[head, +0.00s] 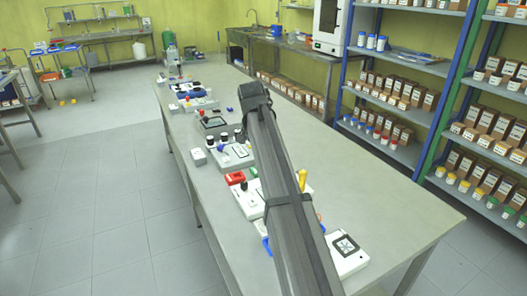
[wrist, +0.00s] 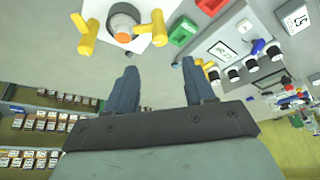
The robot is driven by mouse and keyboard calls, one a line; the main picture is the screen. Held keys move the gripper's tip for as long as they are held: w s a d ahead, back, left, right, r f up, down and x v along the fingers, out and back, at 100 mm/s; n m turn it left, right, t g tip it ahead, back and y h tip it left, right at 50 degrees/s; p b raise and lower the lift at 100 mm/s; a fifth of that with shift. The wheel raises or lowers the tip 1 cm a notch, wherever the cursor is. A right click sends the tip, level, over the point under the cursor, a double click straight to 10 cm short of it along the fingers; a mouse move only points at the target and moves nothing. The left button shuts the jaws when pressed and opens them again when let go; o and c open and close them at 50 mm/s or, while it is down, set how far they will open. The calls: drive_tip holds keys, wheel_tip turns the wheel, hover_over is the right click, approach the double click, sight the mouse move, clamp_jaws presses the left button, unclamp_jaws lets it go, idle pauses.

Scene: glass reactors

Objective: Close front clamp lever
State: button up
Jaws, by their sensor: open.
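A white device with a grey ring and orange centre (wrist: 122,36) shows at the top of the wrist view. Two yellow levers flank it, one on the left (wrist: 86,35) and one on the right (wrist: 159,28). Which one is the front lever I cannot tell. In the head view one yellow lever (head: 302,179) stands up beside my arm, and the arm hides much of the device. My gripper (wrist: 158,80) is open, with nothing between its fingers. The levers lie beyond the fingertips and apart from them. My gripper is hidden in the head view.
The long grey table (head: 370,180) carries a row of devices along its left side. The table's right part is clear. Shelves (head: 400,150) with boxes stand behind it.

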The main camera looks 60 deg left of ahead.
drive_tip(key=shift+v, duration=1.35)
